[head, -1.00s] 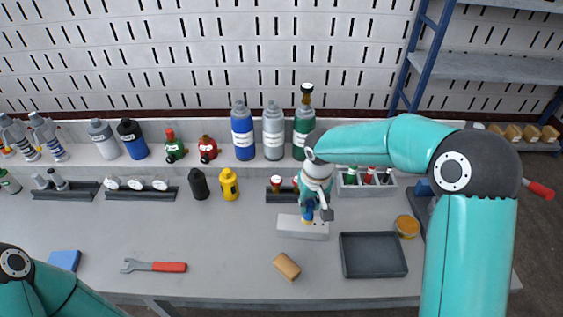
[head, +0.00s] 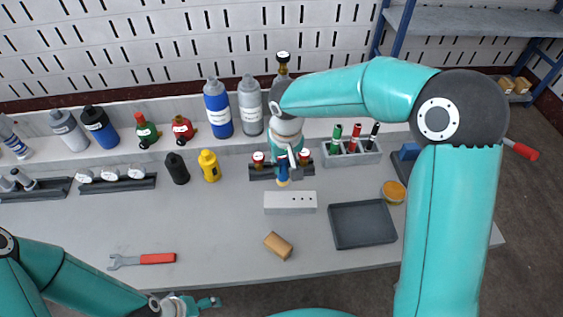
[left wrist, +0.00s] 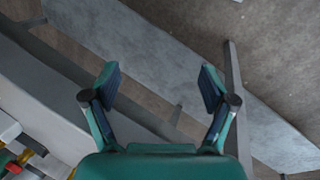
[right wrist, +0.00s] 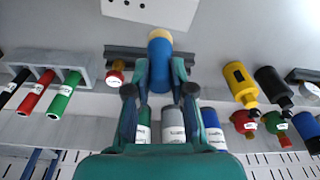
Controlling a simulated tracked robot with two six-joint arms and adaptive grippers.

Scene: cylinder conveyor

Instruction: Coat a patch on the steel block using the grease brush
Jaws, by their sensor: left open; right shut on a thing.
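The steel block (head: 290,209) is a light grey bar with small dark holes on top, lying mid-table. Part of it shows at the top of the right wrist view (right wrist: 150,12). My right gripper (head: 284,163) is shut on the grease brush (right wrist: 160,62), which has a blue body and a yellowish tip. The brush tip (head: 282,183) points down just behind the block in the head view, apart from it. I cannot make out a grease patch on the block. My left gripper (left wrist: 155,82) is open and empty, low at the table's front edge in the head view (head: 207,302).
A dark tray (head: 362,225) and an orange-lidded tin (head: 394,192) lie right of the block. A tan wooden piece (head: 278,245) lies in front. A red-handled wrench (head: 157,258) is at left. Bottles (head: 218,108), gauges and a marker rack (head: 350,152) line the back.

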